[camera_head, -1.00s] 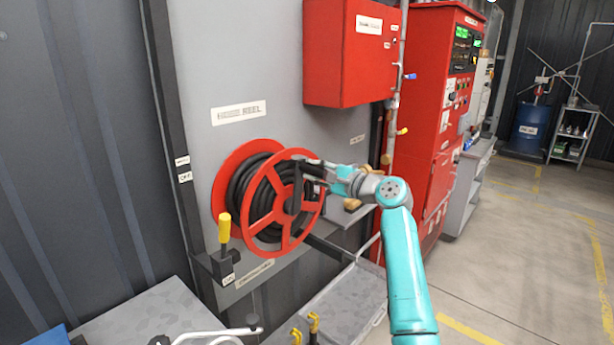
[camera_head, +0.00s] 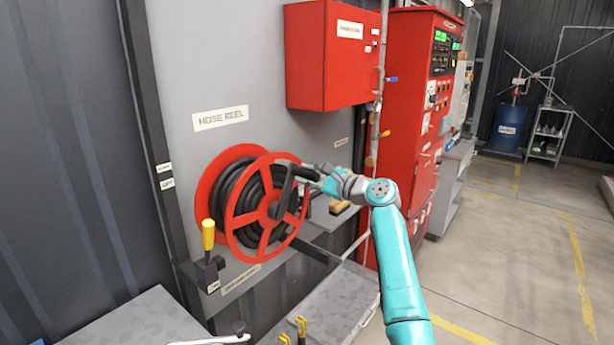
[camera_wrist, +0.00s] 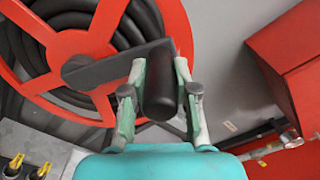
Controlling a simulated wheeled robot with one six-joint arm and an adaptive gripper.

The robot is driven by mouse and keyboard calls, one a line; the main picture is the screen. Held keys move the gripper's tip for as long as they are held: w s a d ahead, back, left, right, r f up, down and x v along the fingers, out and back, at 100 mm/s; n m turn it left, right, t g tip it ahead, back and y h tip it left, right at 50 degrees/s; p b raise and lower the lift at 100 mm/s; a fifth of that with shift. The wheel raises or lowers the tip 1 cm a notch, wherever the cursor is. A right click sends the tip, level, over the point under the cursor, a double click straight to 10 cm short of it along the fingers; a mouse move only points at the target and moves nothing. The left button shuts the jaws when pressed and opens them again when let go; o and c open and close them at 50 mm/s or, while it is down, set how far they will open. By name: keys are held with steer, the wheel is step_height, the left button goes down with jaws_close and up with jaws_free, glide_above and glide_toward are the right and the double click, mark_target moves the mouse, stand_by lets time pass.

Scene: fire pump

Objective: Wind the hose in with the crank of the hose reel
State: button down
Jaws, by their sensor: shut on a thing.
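The red hose reel (camera_head: 237,223) is mounted on the grey wall panel under the HOSE REEL label, with black hose (camera_head: 236,190) wound in several turns on it. Its black crank (camera_head: 284,192) runs from the hub up and to the right across the front red rim. My gripper (camera_head: 312,174) is at the crank's outer end. In the wrist view my gripper (camera_wrist: 158,90) has its two fingers on either side of the dark, rounded crank handle (camera_wrist: 159,92), shut on it. The crank arm (camera_wrist: 115,66) reaches left from there toward the hub.
A yellow-handled lever (camera_head: 208,236) stands at the reel's lower left. A red box (camera_head: 322,55) hangs above right, and a red cabinet (camera_head: 402,130) stands farther right. A grey tray (camera_head: 340,303) with yellow hooks lies below. The floor at right is clear.

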steer(key=c, duration=0.9)
jaws_free()
steer(key=v, duration=1.2)
